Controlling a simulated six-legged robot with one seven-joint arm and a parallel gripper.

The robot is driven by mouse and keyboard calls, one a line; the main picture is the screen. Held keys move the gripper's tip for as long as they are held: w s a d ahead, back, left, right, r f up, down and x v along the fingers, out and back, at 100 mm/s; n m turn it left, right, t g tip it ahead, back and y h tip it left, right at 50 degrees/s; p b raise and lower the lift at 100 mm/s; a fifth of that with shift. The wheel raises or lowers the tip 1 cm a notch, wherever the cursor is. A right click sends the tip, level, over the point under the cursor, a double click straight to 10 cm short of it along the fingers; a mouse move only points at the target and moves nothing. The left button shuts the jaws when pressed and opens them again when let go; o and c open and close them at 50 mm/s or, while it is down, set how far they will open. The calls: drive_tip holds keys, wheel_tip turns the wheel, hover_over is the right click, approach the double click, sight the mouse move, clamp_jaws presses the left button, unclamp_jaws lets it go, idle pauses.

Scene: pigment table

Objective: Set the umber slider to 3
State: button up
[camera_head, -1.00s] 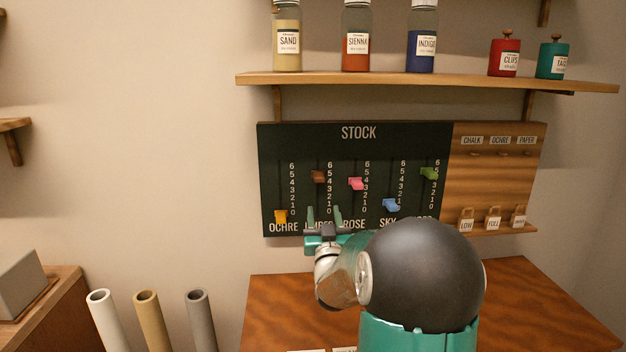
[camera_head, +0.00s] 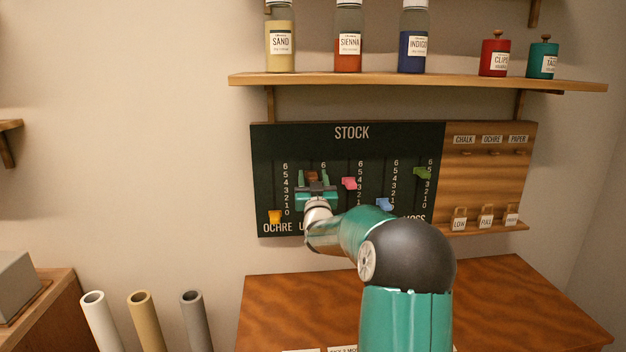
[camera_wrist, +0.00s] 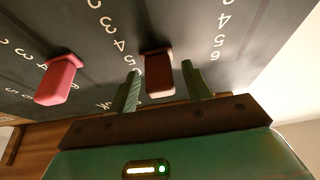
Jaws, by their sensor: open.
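The umber slider is a brown knob (camera_head: 312,175) high on its track on the dark STOCK board (camera_head: 384,138), near the upper numbers. In the wrist view the brown knob (camera_wrist: 158,74) lies between the two green fingers of my gripper (camera_wrist: 163,88), with gaps showing on both sides. My gripper (camera_head: 314,181) is open in front of the board, a finger on each side of the knob.
The pink rose slider (camera_head: 349,183) is close on the right and shows in the wrist view (camera_wrist: 58,80). The orange ochre slider (camera_head: 275,216) is low on the left. The blue sky slider (camera_head: 384,204) and green moss slider (camera_head: 422,173) stand farther right. A shelf (camera_head: 420,82) hangs above.

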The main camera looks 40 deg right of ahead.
clamp_jaws()
wheel_tip(320, 180, down, 5)
drive_tip(key=shift+f, duration=0.1)
idle(0.3)
unclamp_jaws()
drive_tip(key=shift+s+a, duration=0.1)
drive_tip(key=v, duration=1.3)
drive_tip(key=shift+s, duration=0.2)
drive_tip(key=shift+a+f, duration=0.1)
drive_tip(key=shift+a, duration=0.1)
